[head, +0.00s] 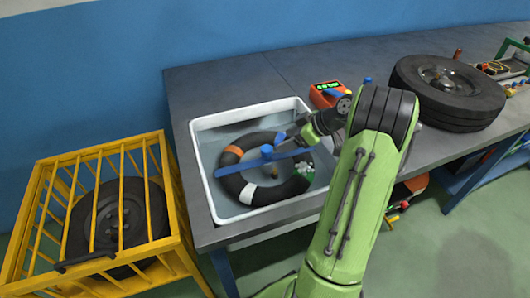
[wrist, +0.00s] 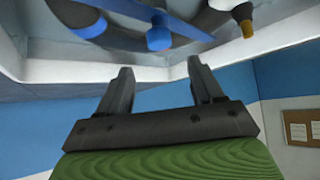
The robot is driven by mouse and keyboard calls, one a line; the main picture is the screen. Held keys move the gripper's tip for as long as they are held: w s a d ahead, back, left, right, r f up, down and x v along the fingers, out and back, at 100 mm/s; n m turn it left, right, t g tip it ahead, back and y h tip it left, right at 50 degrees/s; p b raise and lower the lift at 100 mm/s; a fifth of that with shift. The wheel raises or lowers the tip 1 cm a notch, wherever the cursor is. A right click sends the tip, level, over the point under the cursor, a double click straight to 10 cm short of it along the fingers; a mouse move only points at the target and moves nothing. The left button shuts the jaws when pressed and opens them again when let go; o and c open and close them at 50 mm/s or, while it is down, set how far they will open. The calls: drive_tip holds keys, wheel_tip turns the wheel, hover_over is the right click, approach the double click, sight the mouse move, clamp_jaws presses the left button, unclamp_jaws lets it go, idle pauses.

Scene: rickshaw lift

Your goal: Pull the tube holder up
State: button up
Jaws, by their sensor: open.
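The tube holder (head: 250,163) is a blue bar with an upright blue knob, lying across the black inner tube (head: 235,188) in the white water basin (head: 205,150). In the wrist view the blue knob of the holder (wrist: 160,36) and its bar are at the top, beyond the fingertips. My gripper (head: 292,139) is over the basin, just right of the knob. The wrist view shows the two fingers of my gripper (wrist: 160,68) apart with nothing between them. My arm hides part of the basin's right side.
The basin is set in a grey workbench (head: 215,80). A red device with a green display (head: 325,94) stands behind the basin. A large tire (head: 447,92) lies on the bench to the right. A yellow cage (head: 95,215) with a tire inside stands at left.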

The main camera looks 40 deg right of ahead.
sight(267, 148)
drive_tip(key=b+x, duration=0.2)
drive_tip(key=x, duration=0.8)
drive_tip(key=shift+w+a+f, duration=0.1)
